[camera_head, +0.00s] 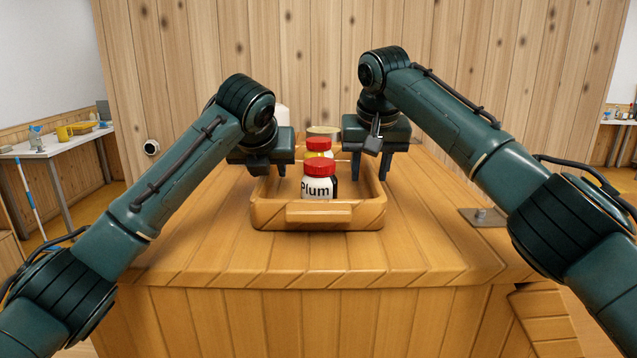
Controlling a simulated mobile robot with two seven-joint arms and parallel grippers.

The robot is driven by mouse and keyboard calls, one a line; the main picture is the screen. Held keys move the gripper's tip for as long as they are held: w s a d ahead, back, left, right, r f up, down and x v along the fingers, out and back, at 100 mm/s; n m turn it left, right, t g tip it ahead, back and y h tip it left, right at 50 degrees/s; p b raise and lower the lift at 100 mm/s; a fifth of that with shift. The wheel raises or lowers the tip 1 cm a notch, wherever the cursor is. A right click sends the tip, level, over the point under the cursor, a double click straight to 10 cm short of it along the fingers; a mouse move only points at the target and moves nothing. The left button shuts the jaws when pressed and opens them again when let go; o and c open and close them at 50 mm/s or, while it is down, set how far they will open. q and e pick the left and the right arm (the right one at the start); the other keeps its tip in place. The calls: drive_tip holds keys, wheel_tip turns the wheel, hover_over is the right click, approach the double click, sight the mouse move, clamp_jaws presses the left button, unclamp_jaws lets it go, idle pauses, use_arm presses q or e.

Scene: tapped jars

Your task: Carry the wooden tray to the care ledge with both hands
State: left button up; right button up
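The wooden tray (318,216) sits on the wooden counter in the middle of the head view, with a handle block on its near wall. In it stand a white jar labelled "Plum" with a red lid (319,187) and, behind it, a second red-lidded jar (319,147), partly hidden. My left gripper (268,170) is over the tray's left side, fingers pointing down and apart. My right gripper (371,170) is over the tray's right side, its fingers apart with a visible gap. I cannot tell whether either touches the tray walls.
The wooden counter (200,245) is clear in front of the tray. A white object (282,119) and a pale round thing (323,131) stand behind the tray. A plank wall closes the back. A white table (60,143) stands far left.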

use_arm(q)
clamp_jaws()
use_arm(e)
clamp_jaws()
use_arm(q)
drive_tip(key=shift+r, duration=0.15)
use_arm(e)
drive_tip(key=shift+r, duration=0.15)
